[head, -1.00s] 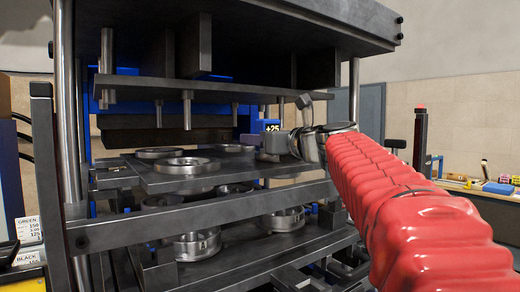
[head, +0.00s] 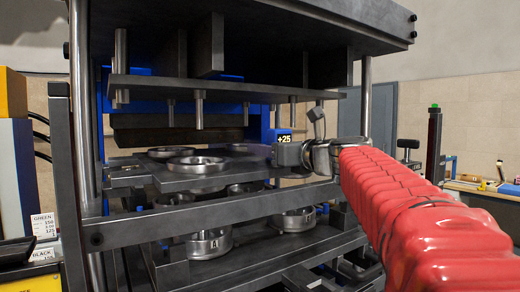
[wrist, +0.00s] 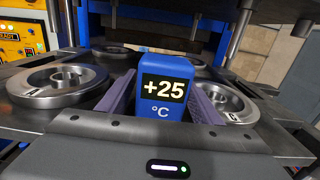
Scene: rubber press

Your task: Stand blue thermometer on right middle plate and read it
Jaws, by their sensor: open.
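The blue thermometer (wrist: 172,66) stands upright between my gripper's two fingers (wrist: 163,105) in the wrist view. Its screen reads +25 °C. Its base is hidden behind my gripper's body. It appears to stand on the middle plate (wrist: 262,142), between metal ring moulds. In the head view the thermometer (head: 284,139) shows at the right end of the middle plate (head: 200,181), with the same +25 reading. My gripper (head: 287,155) is open around it there, with the fingers on either side.
Ring moulds lie close on the left (wrist: 62,84) and right (wrist: 222,102). The upper press plate (head: 220,88) with its pins hangs above. A front crossbar (head: 190,218) spans the press below the middle plate. A post with a green light (head: 435,107) stands at right.

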